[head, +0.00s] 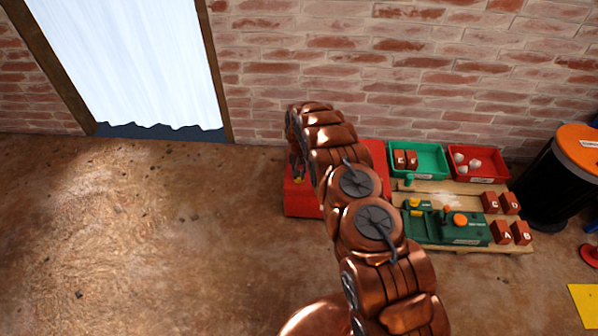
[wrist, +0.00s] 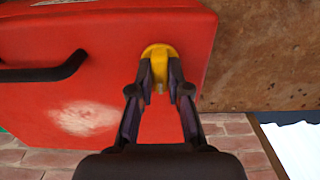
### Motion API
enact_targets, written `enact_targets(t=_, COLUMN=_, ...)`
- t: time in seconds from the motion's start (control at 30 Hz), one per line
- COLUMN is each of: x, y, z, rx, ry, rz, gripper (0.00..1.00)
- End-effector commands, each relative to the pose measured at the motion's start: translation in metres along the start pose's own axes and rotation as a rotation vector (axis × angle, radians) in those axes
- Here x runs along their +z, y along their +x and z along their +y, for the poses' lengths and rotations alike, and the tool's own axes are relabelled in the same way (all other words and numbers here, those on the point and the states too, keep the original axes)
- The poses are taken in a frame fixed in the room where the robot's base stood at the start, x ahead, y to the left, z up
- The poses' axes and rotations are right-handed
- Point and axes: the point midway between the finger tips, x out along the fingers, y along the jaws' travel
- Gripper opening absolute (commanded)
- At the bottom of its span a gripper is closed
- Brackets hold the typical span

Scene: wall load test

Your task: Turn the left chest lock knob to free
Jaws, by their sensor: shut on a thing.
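The red chest (head: 302,199) stands on the floor by the brick wall, partly hidden behind my copper arm in the head view. In the wrist view the red chest (wrist: 110,25) fills the upper left. A yellow lock knob (wrist: 158,52) sits on its face near the right edge. My gripper (wrist: 160,80) is shut on this knob, one dark finger on each side. The fingers hide part of the knob, and I cannot tell its turn position. In the head view my gripper (head: 297,170) is small and mostly hidden by the arm at the chest's left side.
A black handle (wrist: 45,73) is on the chest, left of the knob. Right of the chest are a green bin (head: 432,160), a red bin (head: 492,165) and a wooden pallet (head: 450,192) with lettered blocks. A black drum (head: 545,190) stands farther right. The floor at left is clear.

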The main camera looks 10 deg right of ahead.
Motion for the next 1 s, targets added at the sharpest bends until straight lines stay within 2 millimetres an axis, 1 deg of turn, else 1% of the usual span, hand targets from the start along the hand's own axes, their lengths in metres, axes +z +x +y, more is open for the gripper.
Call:
enact_targets(t=0.2, x=0.0011, y=0.0001, z=-0.0004, rx=0.0, ry=0.042, rz=-0.003, gripper=0.0)
enact_targets(t=0.63, x=0.0011, y=0.0005, z=-0.0005, rx=0.0, ry=0.049, rz=-0.003, gripper=0.0)
enact_targets(t=0.67, x=0.0011, y=0.0005, z=-0.0006, rx=0.0, ry=0.049, rz=-0.003, gripper=0.18)
enact_targets(t=0.7, x=0.0011, y=0.0005, z=-0.0005, rx=0.0, ry=0.049, rz=-0.003, gripper=0.23)
enact_targets(t=0.9, x=0.0006, y=0.0003, z=-0.0003, rx=0.0, ry=0.048, rz=-0.002, gripper=0.42)
enact_targets(t=1.0, x=0.0005, y=0.0002, z=-0.0002, rx=0.0, ry=0.048, rz=-0.001, gripper=0.42)
